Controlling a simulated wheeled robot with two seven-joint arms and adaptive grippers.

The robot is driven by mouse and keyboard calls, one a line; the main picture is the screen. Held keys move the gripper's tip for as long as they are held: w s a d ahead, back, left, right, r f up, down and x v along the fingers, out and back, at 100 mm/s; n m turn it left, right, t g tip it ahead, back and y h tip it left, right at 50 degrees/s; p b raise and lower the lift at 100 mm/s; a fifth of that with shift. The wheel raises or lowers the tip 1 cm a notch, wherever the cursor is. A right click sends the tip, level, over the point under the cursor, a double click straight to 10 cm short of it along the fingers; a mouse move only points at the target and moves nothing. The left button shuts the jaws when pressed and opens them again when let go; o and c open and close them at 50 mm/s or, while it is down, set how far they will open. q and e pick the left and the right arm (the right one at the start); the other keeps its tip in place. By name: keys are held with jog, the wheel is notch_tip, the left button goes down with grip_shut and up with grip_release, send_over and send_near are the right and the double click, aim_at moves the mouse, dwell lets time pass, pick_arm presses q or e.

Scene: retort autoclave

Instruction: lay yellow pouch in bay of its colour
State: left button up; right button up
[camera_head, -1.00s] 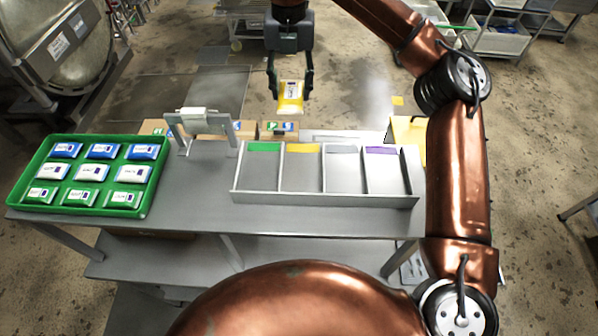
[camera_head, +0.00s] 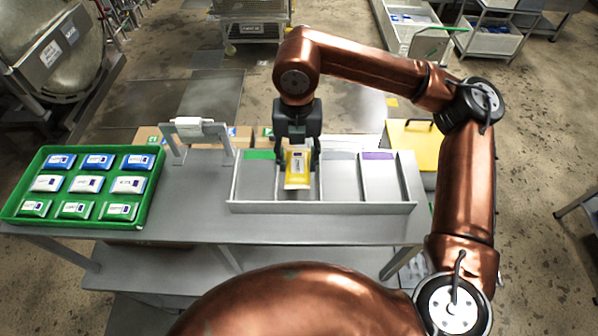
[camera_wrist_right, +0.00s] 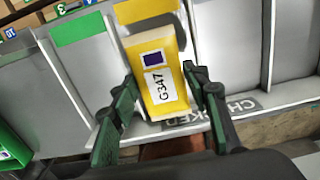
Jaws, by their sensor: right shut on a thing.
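My right gripper (camera_head: 298,160) is shut on the yellow pouch (camera_head: 297,170), which has a white label. It holds the pouch at the yellow-marked bay, the second from the left in the grey divided rack (camera_head: 320,207). In the right wrist view the pouch (camera_wrist_right: 160,88) sits between the fingers (camera_wrist_right: 162,95), its label reading G347, in front of the yellow strip (camera_wrist_right: 143,11). I cannot tell whether the pouch touches the bay floor. The green-marked bay (camera_head: 256,180) and the purple-marked bay (camera_head: 381,182) are empty. My left gripper is not in view.
A green tray (camera_head: 142,212) with blue, white and green pouches stands at the table's left. A yellow box (camera_head: 410,145) stands behind the right end.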

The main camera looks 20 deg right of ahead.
aim_at(299, 177)
jog(key=shift+s+f, duration=0.6)
jog(key=shift+f, duration=0.15)
notch_tip(299, 177, down, 3)
jog(key=shift+s+p, duration=0.1)
jog(key=shift+p, duration=0.4)
jog(key=shift+f, duration=0.1)
jog(key=shift+f, duration=0.1)
jog(key=o, duration=0.9)
